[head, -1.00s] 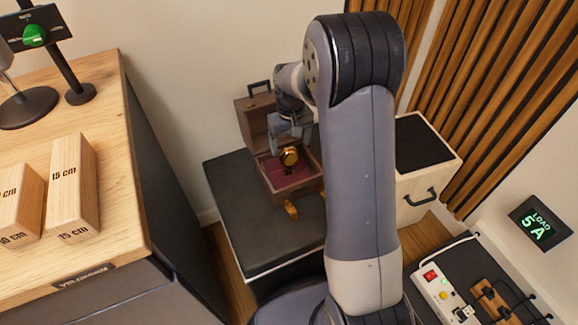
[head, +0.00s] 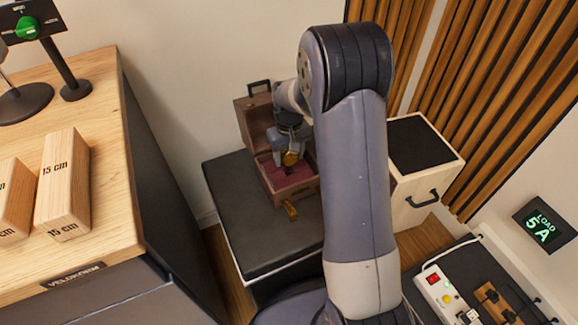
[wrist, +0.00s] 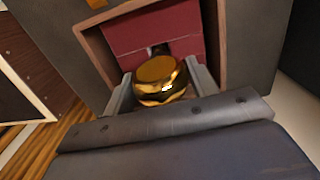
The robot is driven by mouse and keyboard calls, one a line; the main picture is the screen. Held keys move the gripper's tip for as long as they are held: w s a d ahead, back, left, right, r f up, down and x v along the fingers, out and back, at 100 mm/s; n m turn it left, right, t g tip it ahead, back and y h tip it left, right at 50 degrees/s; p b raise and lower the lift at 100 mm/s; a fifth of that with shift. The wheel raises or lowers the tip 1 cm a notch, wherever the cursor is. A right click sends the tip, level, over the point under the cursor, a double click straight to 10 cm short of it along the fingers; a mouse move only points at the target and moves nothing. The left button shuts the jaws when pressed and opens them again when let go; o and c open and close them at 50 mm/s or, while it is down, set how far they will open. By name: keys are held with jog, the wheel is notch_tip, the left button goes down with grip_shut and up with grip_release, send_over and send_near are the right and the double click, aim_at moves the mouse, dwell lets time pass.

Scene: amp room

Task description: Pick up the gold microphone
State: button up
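The gold microphone (head: 290,159) is in the open brown case (head: 296,191), over its dark red lining. In the wrist view its rounded gold head (wrist: 160,78) is between the two fingers of my gripper (wrist: 163,92); a dark part shows behind it. My gripper (head: 290,150) points down into the case, with one finger on each side of the gold head. The fingers are spread about as wide as the head, and I cannot tell whether they touch it. The lower part of the microphone is mostly hidden.
The case stands on a black-topped box (head: 250,235), its lid (head: 257,117) raised at the back. A gold latch (head: 290,210) is at its front. A wooden cabinet (head: 428,185) stands to the right, and a wooden table (head: 95,200) with measuring blocks (head: 63,185) to the left.

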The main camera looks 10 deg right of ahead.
jog(key=c, duration=0.9)
jog(key=shift+r, duration=0.15)
notch_tip(320, 180, up, 10)
jog(key=p, duration=0.3)
